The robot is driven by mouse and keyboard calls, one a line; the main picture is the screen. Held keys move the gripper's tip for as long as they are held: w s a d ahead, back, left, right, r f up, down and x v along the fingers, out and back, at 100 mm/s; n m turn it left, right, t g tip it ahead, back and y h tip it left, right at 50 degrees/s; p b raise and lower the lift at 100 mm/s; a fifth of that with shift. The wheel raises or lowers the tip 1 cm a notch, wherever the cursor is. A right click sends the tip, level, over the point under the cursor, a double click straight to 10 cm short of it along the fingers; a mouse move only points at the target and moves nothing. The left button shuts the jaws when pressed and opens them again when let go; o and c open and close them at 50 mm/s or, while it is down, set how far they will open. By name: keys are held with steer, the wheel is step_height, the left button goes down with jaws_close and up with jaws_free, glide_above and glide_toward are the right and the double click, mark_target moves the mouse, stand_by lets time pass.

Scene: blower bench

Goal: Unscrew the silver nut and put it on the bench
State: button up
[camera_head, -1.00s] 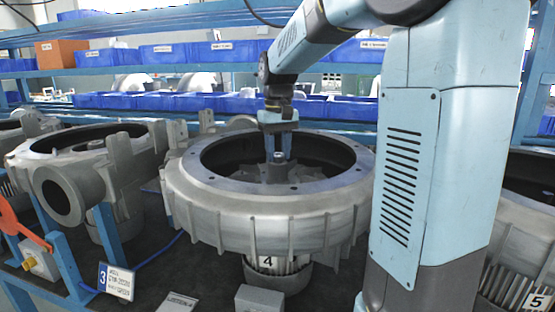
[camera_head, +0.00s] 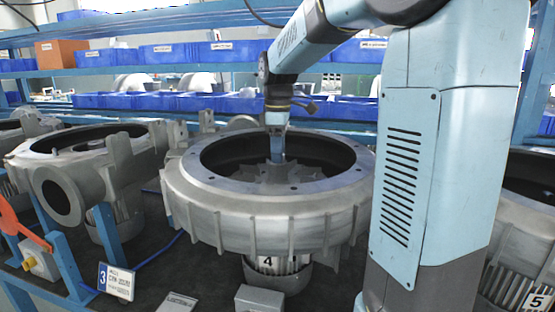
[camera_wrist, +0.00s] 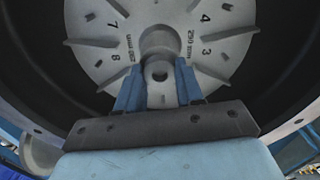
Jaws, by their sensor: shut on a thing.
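My gripper (camera_head: 277,157) reaches down into the open round blower housing (camera_head: 265,208) marked 4, at its centre hub. In the wrist view my gripper's two blue fingers (camera_wrist: 160,84) stand on either side of a small grey nut with a dark hole (camera_wrist: 159,73), and they are shut on it. In the head view the nut is hidden by the fingers.
Another blower (camera_head: 90,150) stands at the left, with a number 3 sign (camera_head: 116,281) in front. A third, marked 5 (camera_head: 537,301), is partly hidden at the right. Shelves with blue bins (camera_head: 170,55) run behind. Dark bench surface (camera_head: 212,268) shows between the blowers.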

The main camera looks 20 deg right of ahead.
steer(key=n, duration=0.6)
steer(key=o, duration=0.8)
steer(key=m, duration=1.2)
steer(key=shift+m, duration=0.4)
steer(key=m, duration=0.6)
steer(key=shift+m, duration=0.4)
steer(key=m, duration=0.5)
steer(key=shift+m, duration=0.4)
